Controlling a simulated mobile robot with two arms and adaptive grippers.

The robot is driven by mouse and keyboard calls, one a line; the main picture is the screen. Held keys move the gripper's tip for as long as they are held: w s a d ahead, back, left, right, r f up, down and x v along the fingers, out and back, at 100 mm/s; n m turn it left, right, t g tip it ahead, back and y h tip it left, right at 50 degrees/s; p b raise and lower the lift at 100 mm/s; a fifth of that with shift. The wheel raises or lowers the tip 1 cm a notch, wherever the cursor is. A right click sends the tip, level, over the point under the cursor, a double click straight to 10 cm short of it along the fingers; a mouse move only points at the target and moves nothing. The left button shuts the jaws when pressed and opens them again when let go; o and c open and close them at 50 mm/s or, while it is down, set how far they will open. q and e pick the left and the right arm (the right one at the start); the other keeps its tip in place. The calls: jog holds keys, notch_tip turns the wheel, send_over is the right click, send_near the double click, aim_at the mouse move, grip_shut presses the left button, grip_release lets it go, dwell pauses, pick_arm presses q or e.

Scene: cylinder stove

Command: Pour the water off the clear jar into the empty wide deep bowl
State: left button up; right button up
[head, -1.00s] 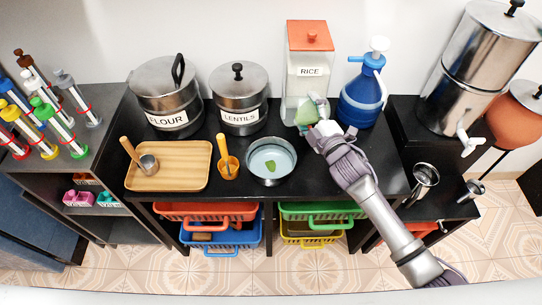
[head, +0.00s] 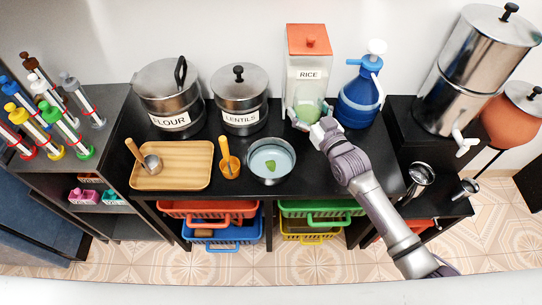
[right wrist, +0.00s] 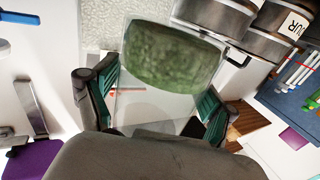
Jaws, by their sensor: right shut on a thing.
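The clear jar (head: 308,112), with a green mass inside, is in front of the rice container in the head view. My right gripper (head: 320,126) is shut on it. In the right wrist view the jar (right wrist: 165,60) sits between the two fingers of the gripper (right wrist: 155,98), its green contents filling much of its visible part. The jar looks close to upright. Whether it holds water is unclear. The wide bowl (head: 252,161) stands on the black counter, left of and nearer than the jar. A pale bluish surface with a green piece shows inside it. My left gripper is out of view.
The rice container (head: 306,62) and blue pump jug (head: 359,98) stand close behind and beside the jar. Left of the bowl are an orange mortar (head: 229,167), a wooden tray (head: 196,165), and flour (head: 166,95) and lentils (head: 239,98) pots. Counter right of the bowl is clear.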

aim_at(302, 89)
jog(key=shift+r, duration=0.1)
notch_tip(302, 89, up, 4)
jog(key=p, duration=0.4)
dwell(0.5)
